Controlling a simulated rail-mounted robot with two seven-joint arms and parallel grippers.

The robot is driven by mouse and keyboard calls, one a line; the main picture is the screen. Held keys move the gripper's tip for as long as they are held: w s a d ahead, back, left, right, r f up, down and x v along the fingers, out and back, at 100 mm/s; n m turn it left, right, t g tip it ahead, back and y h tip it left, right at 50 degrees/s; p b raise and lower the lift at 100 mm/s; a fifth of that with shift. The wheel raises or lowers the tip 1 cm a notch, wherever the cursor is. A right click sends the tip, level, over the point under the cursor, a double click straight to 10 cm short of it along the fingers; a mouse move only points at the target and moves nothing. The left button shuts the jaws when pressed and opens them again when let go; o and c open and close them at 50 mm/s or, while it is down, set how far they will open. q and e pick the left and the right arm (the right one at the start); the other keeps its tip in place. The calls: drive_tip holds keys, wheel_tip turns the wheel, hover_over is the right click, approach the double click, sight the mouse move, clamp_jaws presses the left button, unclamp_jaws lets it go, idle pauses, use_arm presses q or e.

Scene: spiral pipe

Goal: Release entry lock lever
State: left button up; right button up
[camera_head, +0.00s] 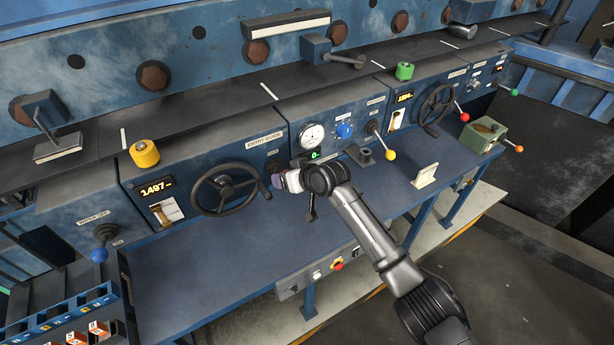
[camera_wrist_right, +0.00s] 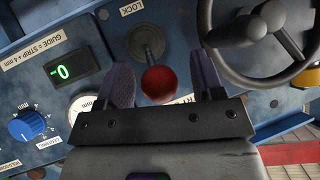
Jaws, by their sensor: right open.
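The entry lock lever (camera_wrist_right: 160,84) has a red ball knob on a grey shaft, below a LOCK label in the right wrist view. My right gripper (camera_wrist_right: 163,74) is open, with one finger on each side of the knob; I cannot tell whether either finger touches it. In the head view my right gripper (camera_head: 279,181) is at the panel just right of the entry guide handwheel (camera_head: 224,190), and it hides the lever's knob. My left gripper is not in view.
A small green display (camera_wrist_right: 66,72) and a blue knob (camera_wrist_right: 27,125) sit beside the lever. A yellow-knobbed lever (camera_head: 389,154) stands further right. The handwheel also shows close by in the wrist view (camera_wrist_right: 268,30). The blue bench top (camera_head: 215,260) below is mostly clear.

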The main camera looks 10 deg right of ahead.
drive_tip(key=b+v, duration=0.2)
drive_tip(key=v, duration=1)
drive_tip(key=shift+s+d+r, duration=0.2)
drive_tip(key=shift+r, duration=0.05)
